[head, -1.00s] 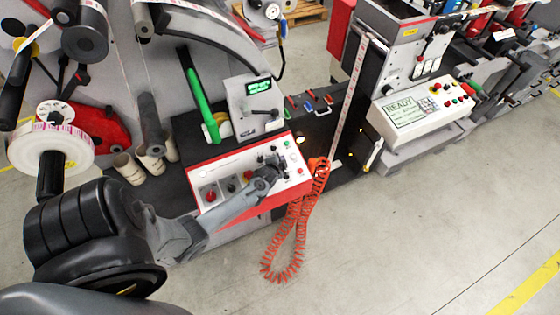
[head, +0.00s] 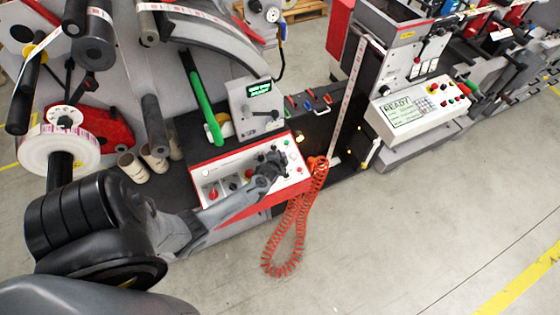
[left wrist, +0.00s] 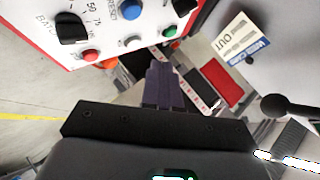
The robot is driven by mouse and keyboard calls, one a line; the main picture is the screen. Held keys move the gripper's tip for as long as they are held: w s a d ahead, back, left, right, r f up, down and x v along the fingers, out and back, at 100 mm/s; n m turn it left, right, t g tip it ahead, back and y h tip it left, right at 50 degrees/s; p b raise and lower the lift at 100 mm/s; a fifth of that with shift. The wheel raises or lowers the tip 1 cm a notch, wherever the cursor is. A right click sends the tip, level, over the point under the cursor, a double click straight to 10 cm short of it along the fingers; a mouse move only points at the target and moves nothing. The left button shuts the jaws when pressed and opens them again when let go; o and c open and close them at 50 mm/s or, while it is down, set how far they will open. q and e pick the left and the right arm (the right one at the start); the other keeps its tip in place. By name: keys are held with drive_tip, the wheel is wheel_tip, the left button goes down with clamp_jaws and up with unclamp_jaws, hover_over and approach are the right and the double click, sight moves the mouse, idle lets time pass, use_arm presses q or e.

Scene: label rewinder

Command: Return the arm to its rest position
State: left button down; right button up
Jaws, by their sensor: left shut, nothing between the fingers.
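My left arm comes in from the lower left of the head view. Its gripper (head: 274,160) is over the right part of the control panel (head: 232,168), a white face with a red edge and several knobs. In the left wrist view the gripper's fingers (left wrist: 163,85) are together with nothing between them. The panel's knobs and buttons (left wrist: 132,10) lie just beyond them at the top left. I cannot tell from these views whether the fingertips touch the panel. My right gripper does not show.
A coiled orange air hose (head: 298,225) hangs off the panel's right end. A green bar (head: 206,105) and a small display box (head: 256,105) stand behind the panel. A label roll (head: 58,150) is at the left. A second machine with a READY screen (head: 402,111) is at the right. The floor in front is open.

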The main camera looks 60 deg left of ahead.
use_arm(q)
drive_tip(key=shift+m+g, duration=0.3)
drive_tip(key=shift+g, duration=0.1)
drive_tip(key=s+f, duration=0.1)
drive_tip(key=s, duration=0.1)
drive_tip(key=s+d+f, duration=0.1)
drive_tip(key=s, duration=0.1)
drive_tip(key=s+f, duration=0.2)
drive_tip(key=shift+d, duration=0.2)
drive_tip(key=s+d+r+h, duration=0.2)
drive_tip(key=d+r, duration=0.3)
drive_tip(key=d, duration=0.4)
drive_tip(key=s+d+r+h+p, duration=0.1)
drive_tip(key=s+d+r+h, duration=0.1)
drive_tip(key=d+r, duration=0.45)
drive_tip(key=s+d+r+h, duration=0.2)
drive_tip(key=d+r, duration=0.1)
drive_tip(key=d, duration=0.7)
drive_tip(key=s+d+r+n+g, duration=0.1)
drive_tip(key=s+d+r+g, duration=0.1)
drive_tip(key=r, duration=0.3)
drive_tip(key=s+d+r+n+g+h, duration=0.1)
drive_tip(key=s+d+r+g, duration=0.1)
drive_tip(key=s+d+r, duration=0.2)
drive_tip(key=shift+s+r+n, duration=0.3)
drive_tip(key=shift+s+r, duration=0.5)
drive_tip(key=shift+r, duration=0.5)
